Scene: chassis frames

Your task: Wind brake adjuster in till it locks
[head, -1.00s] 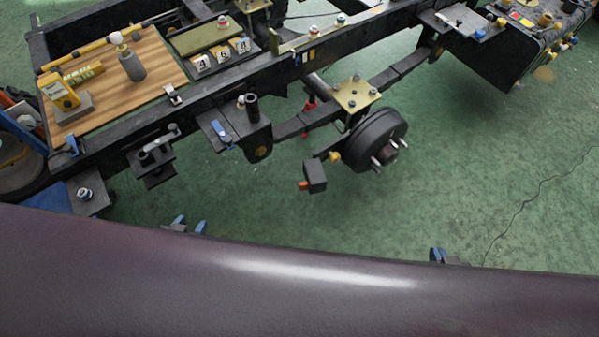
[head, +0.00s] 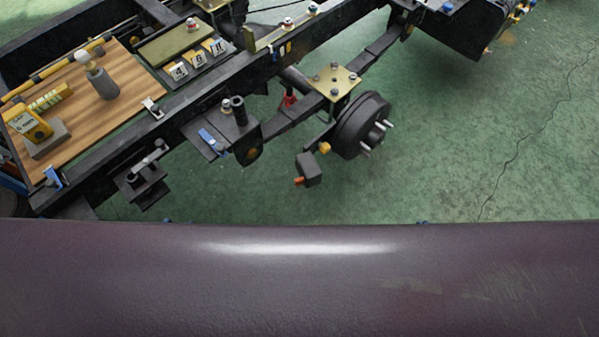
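A black brake drum (head: 350,130) with bright studs hangs under the chassis in the middle of the head view. A yellow knob (head: 324,148) sticks out at its left side and may be the brake adjuster. A black box (head: 310,168) with an orange end (head: 299,181) sits below the knob. Only blue slivers of my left gripper (head: 178,221) and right gripper (head: 422,222) show at the edge of my dark purple body. Both are well apart from the drum. Their fingers are hidden, so I cannot tell their opening.
The black chassis rail (head: 185,120) runs diagonally above. A brass plate (head: 334,82) sits over the drum. A wooden board (head: 90,110) with tools lies at the left. The green floor (head: 440,140) right of the drum is clear.

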